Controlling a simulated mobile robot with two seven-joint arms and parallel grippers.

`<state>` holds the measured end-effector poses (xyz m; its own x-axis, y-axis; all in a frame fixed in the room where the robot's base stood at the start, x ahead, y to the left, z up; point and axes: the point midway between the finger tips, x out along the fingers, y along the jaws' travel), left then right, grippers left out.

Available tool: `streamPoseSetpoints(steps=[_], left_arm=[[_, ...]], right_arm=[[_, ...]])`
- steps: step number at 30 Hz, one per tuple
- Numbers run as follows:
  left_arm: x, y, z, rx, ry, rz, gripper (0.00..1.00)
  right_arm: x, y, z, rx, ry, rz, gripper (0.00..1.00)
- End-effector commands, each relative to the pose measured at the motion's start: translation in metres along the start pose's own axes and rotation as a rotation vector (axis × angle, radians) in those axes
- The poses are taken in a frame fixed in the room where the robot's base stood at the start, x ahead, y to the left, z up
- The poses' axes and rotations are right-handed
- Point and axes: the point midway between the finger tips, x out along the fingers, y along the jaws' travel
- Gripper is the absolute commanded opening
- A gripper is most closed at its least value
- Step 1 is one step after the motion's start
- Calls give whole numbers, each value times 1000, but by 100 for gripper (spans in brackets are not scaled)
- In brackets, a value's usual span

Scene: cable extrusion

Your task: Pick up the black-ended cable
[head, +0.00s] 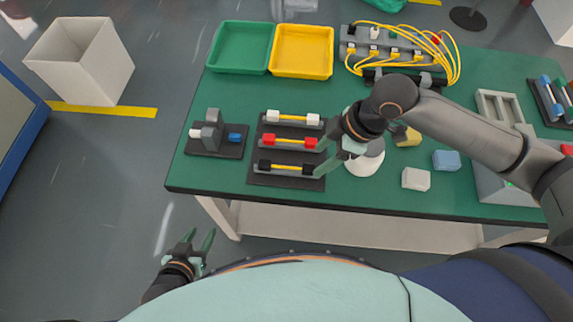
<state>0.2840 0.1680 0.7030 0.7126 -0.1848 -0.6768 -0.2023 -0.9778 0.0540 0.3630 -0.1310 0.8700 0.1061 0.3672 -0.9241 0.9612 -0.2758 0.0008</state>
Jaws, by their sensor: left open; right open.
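The black-ended cable (285,168) lies in the lowest slot of a dark rack (260,180) on the green table. It has a yellow middle and a black end on each side. A red-ended cable (289,142) and a white-ended cable (292,118) lie in the slots above it. My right gripper (324,159) is open and empty, over the rack's right side, close to the right ends of the red-ended and black-ended cables. I cannot tell if it touches them. My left gripper (199,240) is open and empty, low in front of the table's left front edge.
A grey fixture (212,133) stands left of the rack. Green (238,47) and yellow (302,50) trays sit behind. A white round object (365,163) and a white block (416,179) are right of my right gripper. A panel with yellow cables (390,48) stands at the back.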

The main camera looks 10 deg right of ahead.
Motion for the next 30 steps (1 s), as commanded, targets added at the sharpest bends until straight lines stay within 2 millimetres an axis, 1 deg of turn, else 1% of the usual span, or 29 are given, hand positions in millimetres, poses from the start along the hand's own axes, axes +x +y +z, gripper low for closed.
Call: streamPoseSetpoints(steps=[6, 9, 12, 19, 30], left_arm=[[2, 0, 2, 0, 1, 0, 50], [4, 0, 2, 0, 2, 0, 50], [4, -1, 2, 1, 3, 0, 50], [4, -1, 1, 1, 4, -1, 50], [4, -1, 1, 1, 5, -1, 50]], right_arm=[[32, -2, 4, 3, 0, -4, 62], [44, -1, 3, 1, 0, -3, 62], [50, -1, 4, 0, 0, -1, 62], [50, -1, 4, 0, 0, 0, 61], [50, -1, 4, 0, 0, 0, 20]])
